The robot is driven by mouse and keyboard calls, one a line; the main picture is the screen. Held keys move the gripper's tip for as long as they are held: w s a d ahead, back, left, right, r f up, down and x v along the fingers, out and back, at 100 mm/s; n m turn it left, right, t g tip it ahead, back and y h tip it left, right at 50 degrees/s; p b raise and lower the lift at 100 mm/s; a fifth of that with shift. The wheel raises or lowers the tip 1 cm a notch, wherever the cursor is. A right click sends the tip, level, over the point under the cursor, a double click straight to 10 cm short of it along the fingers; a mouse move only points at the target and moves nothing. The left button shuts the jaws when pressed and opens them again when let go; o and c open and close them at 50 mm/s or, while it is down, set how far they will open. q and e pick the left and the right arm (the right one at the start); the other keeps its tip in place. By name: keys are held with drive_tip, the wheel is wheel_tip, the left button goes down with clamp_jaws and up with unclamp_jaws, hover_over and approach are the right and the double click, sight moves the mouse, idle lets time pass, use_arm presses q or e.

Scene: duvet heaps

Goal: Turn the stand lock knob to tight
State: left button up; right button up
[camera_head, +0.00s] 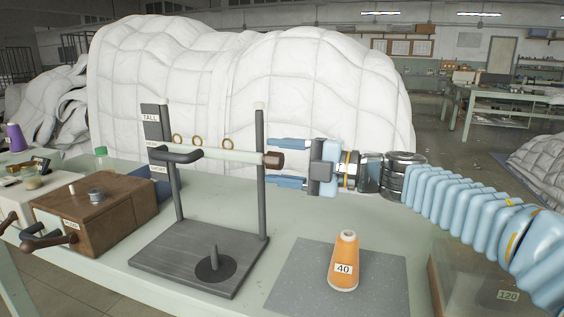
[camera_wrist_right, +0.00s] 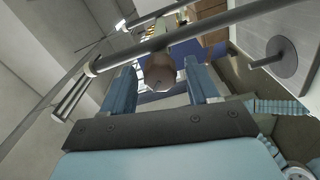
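A dark stand with a flat base (camera_head: 165,262) and two upright posts stands on the table. The brown rounded lock knob (camera_head: 274,160) is at the bar's right end, by the right post. My right gripper (camera_head: 270,163) comes in from the right, with one blue finger above the knob and one below. In the right wrist view the knob (camera_wrist_right: 160,72) sits between the spread fingers, with gaps beside it. The gripper is open. My left gripper is not in view.
An orange thread cone (camera_head: 344,262) marked 40 stands on a grey mat (camera_head: 285,275) in front right. A brown wooden box (camera_head: 95,220) is at the left. A large white quilted heap (camera_head: 250,80) rises behind the table (camera_head: 130,290).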

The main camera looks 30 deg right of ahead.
drive_tip(key=v, duration=0.7)
drive_tip(key=shift+s+d, duration=0.15)
drive_tip(key=shift+d, duration=0.05)
idle(0.5)
